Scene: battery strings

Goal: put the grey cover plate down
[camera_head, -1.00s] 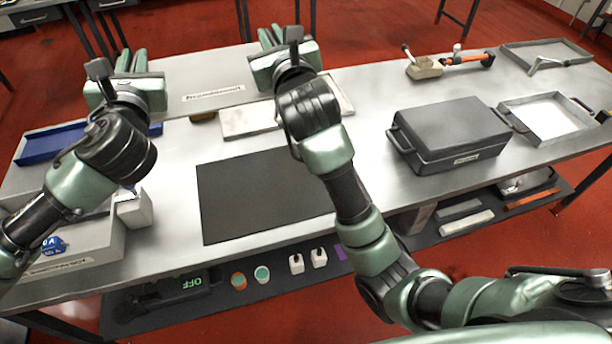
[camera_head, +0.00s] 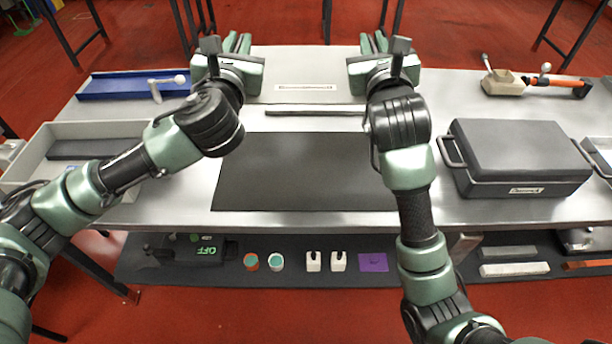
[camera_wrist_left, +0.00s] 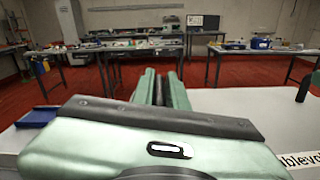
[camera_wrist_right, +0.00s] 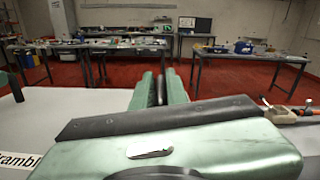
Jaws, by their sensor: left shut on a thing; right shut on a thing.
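The grey cover plate (camera_head: 306,64) is a wide light-grey sheet with a printed label, spanning between my two grippers above the back of the table. My left gripper (camera_head: 238,43) is shut on its left edge, and my right gripper (camera_head: 375,43) is shut on its right edge. The plate also shows at the right of the left wrist view (camera_wrist_left: 245,103) and at the left of the right wrist view (camera_wrist_right: 75,102). The fingers hide the gripped edges. I cannot tell the plate's exact height above the table.
A black mat (camera_head: 305,172) lies clear at the table's middle, with a narrow grey tray or bar (camera_head: 315,110) behind it. A dark lidded case (camera_head: 515,150) stands right. A blue tray (camera_head: 115,86) and a pale bin (camera_head: 60,133) are at left. A lower shelf (camera_head: 410,262) holds small items.

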